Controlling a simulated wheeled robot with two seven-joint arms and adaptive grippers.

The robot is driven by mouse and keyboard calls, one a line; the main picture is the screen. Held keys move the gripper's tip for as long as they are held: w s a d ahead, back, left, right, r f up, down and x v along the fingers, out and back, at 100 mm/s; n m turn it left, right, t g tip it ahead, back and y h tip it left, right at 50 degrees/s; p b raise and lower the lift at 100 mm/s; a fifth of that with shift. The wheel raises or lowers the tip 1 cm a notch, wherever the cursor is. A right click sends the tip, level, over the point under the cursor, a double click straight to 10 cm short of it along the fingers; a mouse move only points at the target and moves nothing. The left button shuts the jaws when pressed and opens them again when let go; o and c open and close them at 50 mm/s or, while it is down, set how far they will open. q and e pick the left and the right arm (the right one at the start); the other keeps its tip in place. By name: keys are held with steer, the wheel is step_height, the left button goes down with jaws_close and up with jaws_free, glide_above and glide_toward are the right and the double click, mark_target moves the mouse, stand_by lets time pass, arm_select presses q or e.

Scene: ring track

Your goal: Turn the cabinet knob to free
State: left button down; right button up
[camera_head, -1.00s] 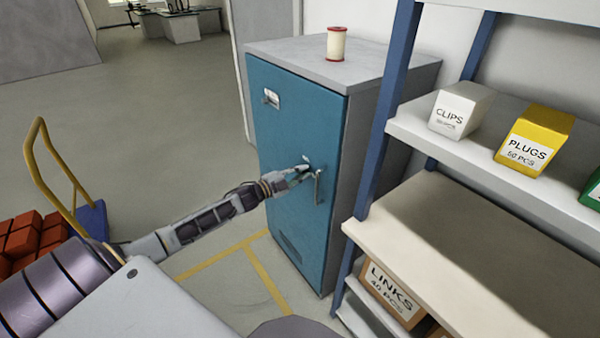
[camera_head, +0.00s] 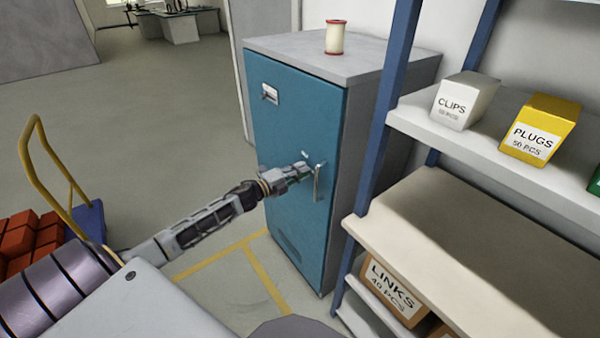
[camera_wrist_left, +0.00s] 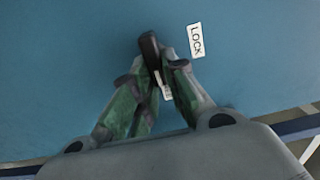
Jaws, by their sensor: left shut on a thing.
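The blue cabinet (camera_head: 290,120) stands ahead with its door shut. My left gripper (camera_head: 304,171) is at the door, just left of the upright handle (camera_head: 317,183). In the left wrist view its fingers (camera_wrist_left: 158,65) are closed on the dark cabinet knob (camera_wrist_left: 149,44). The knob is partly covered by the fingers. A white label reading LOCK (camera_wrist_left: 195,40) sits right of the knob in that view. My right gripper is not in view.
A shelf rack (camera_head: 385,110) with boxes marked CLIPS (camera_head: 463,101), PLUGS (camera_head: 538,128) and LINKS (camera_head: 394,290) stands right of the cabinet. A spool (camera_head: 335,37) is on the cabinet. A yellow-handled cart (camera_head: 45,160) with red bricks (camera_head: 30,238) is at left.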

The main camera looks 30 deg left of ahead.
arm_select(q)
steer(key=shift+f, duration=0.1)
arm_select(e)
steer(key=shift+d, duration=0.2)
arm_select(q)
steer(key=c, duration=1.5)
jaws_free()
steer(key=shift+o, duration=0.3)
steer(key=shift+s, duration=0.1)
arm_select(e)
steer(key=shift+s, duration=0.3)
arm_select(q)
steer(key=shift+s, duration=0.15)
steer(key=v, duration=1.1)
steer(key=shift+s+a, duration=0.15)
steer(key=shift+s, duration=0.05)
